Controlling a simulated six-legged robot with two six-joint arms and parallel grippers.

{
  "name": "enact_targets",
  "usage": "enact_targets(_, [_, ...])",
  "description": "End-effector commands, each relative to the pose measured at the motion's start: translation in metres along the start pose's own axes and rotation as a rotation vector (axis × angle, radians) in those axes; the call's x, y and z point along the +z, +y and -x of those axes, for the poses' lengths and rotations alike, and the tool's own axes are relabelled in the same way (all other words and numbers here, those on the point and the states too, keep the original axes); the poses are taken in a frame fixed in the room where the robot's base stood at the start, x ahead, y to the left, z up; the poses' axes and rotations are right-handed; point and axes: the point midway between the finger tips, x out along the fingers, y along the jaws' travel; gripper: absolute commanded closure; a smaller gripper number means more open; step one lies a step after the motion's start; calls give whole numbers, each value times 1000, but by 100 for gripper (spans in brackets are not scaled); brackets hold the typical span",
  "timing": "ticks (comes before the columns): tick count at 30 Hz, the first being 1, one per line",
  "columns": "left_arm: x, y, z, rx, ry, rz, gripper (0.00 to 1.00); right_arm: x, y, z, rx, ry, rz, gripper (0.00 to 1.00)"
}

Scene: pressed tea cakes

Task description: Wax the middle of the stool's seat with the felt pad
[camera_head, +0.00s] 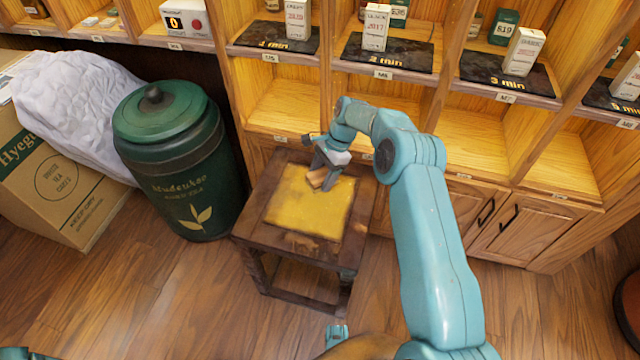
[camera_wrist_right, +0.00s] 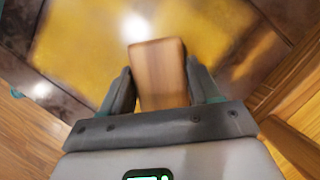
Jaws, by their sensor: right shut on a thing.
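The stool (camera_head: 250,226) is dark wood and stands in front of the shelf unit. The middle of its seat (camera_head: 308,210) is a golden-yellow square inside a dark brown border. My right gripper (camera_head: 323,182) is over the back part of that square, shut on the felt pad (camera_head: 316,178), a small tan block. In the right wrist view, the pad (camera_wrist_right: 158,72) sits between both fingers, over the shiny yellow seat (camera_wrist_right: 85,40). The pad's underside is hidden, and I cannot tell whether it touches the seat. My left gripper does not show.
A green lidded tea bin (camera_head: 180,165) stands close left of the stool, with a cardboard box (camera_head: 55,185) and white cloth (camera_head: 75,105) beyond. The shelf unit (camera_head: 470,145) with cupboards is close behind the stool. The wooden floor in front is mostly clear.

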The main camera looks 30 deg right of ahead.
Motion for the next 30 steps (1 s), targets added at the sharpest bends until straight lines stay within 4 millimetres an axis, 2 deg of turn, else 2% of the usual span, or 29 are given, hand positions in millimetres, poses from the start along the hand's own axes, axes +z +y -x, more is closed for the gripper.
enact_targets(6, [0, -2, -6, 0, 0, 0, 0, -4, -6, 1, 0, 1, 0, 63])
enact_targets(18, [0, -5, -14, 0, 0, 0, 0, 13, -23, -6, 0, 1, 1, 63])
enact_targets(30, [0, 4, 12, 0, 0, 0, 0, 35, 0, -11, 3, 0, 0, 63])
